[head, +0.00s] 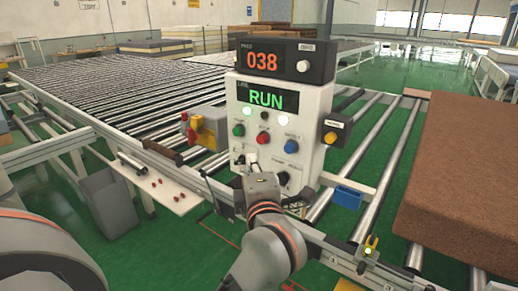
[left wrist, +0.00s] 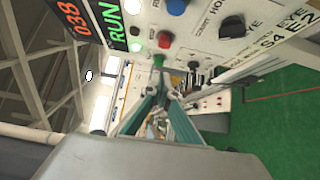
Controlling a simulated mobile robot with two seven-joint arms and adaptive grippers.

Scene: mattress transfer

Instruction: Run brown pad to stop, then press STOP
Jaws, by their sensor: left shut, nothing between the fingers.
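The brown pad (head: 470,160) lies on the rollers at the right. The control box (head: 310,105) stands mid-view, with an orange 038 display (head: 262,62) and a green RUN display (head: 266,98). Its green button (head: 238,130), red button (head: 264,138) and blue button (head: 291,146) sit in a row. My left gripper (head: 251,160) is shut and empty, just below the green and red buttons. In the left wrist view, its fingers point towards the panel near the green button (left wrist: 158,60), with the red button (left wrist: 164,41) beside it. I cannot tell whether it touches anything.
A yellow-and-grey box with a red knob (head: 208,128) stands left of the panel. A yellow box with a dark button (head: 335,132) is at its right. A yellow sensor (head: 369,246) sits on the front rail. A grey bin (head: 108,203) stands at the left.

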